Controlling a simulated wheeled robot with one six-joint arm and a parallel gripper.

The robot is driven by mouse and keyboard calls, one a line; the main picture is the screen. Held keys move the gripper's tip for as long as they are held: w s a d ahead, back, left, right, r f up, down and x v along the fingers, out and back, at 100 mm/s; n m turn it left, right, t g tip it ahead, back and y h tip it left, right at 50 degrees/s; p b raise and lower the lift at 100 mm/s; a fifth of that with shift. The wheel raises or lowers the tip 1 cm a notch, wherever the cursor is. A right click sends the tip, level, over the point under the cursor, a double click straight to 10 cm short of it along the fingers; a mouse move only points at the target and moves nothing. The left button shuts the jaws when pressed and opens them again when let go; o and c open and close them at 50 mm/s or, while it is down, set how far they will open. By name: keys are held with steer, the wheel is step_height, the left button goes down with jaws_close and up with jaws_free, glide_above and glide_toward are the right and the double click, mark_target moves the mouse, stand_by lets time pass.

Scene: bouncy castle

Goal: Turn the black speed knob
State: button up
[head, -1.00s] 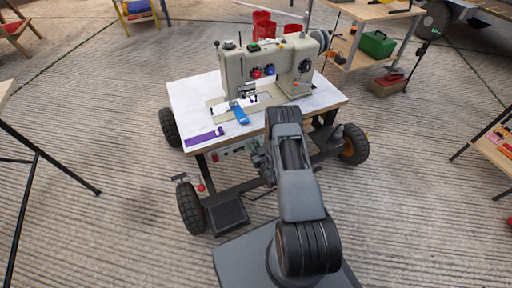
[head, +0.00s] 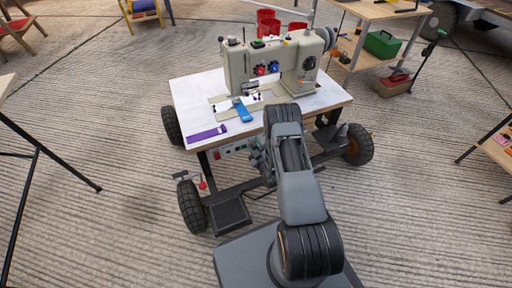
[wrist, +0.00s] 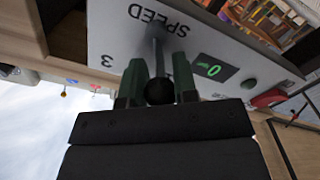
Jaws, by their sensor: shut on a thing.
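The black speed knob (wrist: 160,92) shows as a dark round shape in the wrist view, between the two green fingers of my gripper (wrist: 159,66). My gripper is shut on it. A grey bar stands behind it, against the pale control panel (wrist: 110,38). In the head view, the panel (head: 226,152) is under the front edge of the sewing table (head: 190,100); my arm hides the knob there.
A beige sewing machine (head: 242,68) stands on the table, with a blue object (head: 243,111) and a purple strip (head: 206,133) in front. The table has black wheels. Open floor lies to the left.

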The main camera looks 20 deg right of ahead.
stand_by(0.4)
steer(key=o, duration=0.9)
steer(key=s+p, duration=0.3)
steer(key=s, duration=1.1)
steer(key=shift+p, duration=0.3)
